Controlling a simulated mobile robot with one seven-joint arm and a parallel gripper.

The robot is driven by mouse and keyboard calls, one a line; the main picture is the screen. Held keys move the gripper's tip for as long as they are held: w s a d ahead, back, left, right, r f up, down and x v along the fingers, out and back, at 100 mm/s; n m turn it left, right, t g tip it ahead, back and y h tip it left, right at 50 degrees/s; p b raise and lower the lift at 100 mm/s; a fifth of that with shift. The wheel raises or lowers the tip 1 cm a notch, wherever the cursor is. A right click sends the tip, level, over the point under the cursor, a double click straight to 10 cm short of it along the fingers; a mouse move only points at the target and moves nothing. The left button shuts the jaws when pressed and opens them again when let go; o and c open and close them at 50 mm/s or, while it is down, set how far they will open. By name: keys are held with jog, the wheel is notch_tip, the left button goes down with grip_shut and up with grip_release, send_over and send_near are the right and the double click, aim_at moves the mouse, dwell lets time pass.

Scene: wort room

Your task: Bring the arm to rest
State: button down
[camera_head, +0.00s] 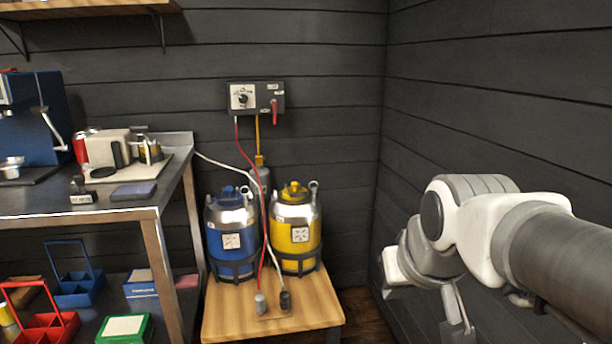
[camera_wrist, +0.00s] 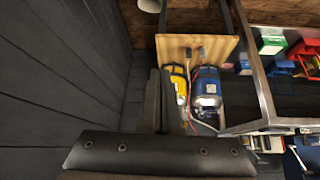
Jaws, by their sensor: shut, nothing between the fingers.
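My arm reaches in from the right side of the head view, bent, close to the dark right wall. My gripper (camera_head: 458,328) hangs low at its end, partly hidden at the bottom of the picture. In the wrist view my gripper (camera_wrist: 161,76) shows as two dark fingers shut against each other, with nothing between them. It is in free space, apart from the kegs and the bench.
A blue keg (camera_head: 231,238) and a yellow keg (camera_head: 295,231) stand on a low wooden stand (camera_head: 225,318). A wall control box (camera_head: 256,97) hangs above, with hoses running down. A steel bench (camera_head: 80,213) at left holds equipment, with colored caddies below. Dark walls close the corner.

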jog(key=s+d+f+g, duration=0.1)
jog(key=s+f, duration=0.3)
jog(key=s, duration=0.5)
notch_tip(320, 180, up, 28)
jog(key=p, duration=2.8)
jog(key=shift+s+d+m, duration=0.2)
jog(key=shift+s+m, duration=0.2)
jog(key=shift+s, duration=0.05)
jog(key=shift+a, duration=0.1)
